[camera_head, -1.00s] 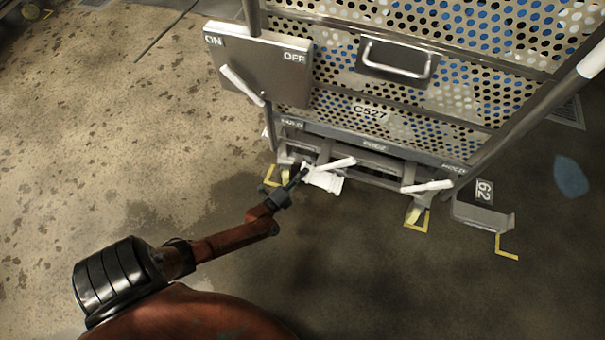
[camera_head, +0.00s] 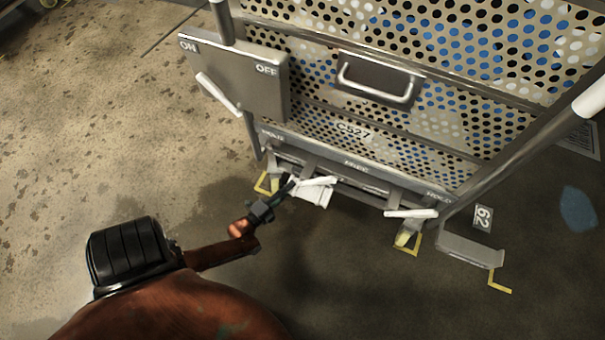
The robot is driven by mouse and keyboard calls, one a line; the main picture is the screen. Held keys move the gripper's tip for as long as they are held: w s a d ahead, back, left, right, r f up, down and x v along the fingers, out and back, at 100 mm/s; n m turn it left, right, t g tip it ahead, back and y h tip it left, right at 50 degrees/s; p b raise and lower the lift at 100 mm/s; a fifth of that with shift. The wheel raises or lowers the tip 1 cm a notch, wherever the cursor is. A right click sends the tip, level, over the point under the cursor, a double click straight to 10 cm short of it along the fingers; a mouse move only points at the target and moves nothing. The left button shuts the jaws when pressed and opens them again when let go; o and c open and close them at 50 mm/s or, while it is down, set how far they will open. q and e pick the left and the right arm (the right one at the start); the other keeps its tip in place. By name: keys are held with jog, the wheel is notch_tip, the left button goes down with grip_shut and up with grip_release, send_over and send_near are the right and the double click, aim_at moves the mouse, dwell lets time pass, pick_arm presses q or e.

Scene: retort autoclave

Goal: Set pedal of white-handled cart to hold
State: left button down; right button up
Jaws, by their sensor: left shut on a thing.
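The cart (camera_head: 440,127) is a perforated metal basket marked C527, with a white grip (camera_head: 592,98) on its right post. A rail (camera_head: 375,172) along its lower edge carries small labels; the middle one seems to read FREE, and the end ones are too blurred to read surely. A white pedal (camera_head: 314,196) sticks out below the rail, left of the middle label. My left gripper (camera_head: 287,190) is shut on the left end of this pedal and partly hides it. My right gripper is not in view.
A grey ON/OFF box (camera_head: 240,82) with a white lever (camera_head: 218,95) stands at the cart's left. A second white lever (camera_head: 410,213) sits over the right caster. Yellow corner marks (camera_head: 499,282) and a 62 plate (camera_head: 483,217) are at the floor. Floor at left is open.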

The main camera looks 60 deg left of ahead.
pick_arm(q)
jog(key=shift+d+f, duration=0.1)
jog(key=shift+f, duration=0.2)
jog(key=shift+f+n+t+b, duration=0.2)
jog(key=shift+n+t+b, duration=0.1)
jog(key=shift+n+b, duration=0.25)
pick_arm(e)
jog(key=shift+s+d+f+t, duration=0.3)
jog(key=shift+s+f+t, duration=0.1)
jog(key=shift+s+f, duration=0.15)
pick_arm(q)
jog(key=c, duration=2)
grip_release()
jog(key=shift+c, duration=0.2)
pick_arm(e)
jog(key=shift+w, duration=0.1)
pick_arm(q)
jog(key=r+v, duration=0.1)
jog(key=v, duration=1.1)
jog(key=shift+f, duration=0.4)
jog(key=shift+d, duration=0.1)
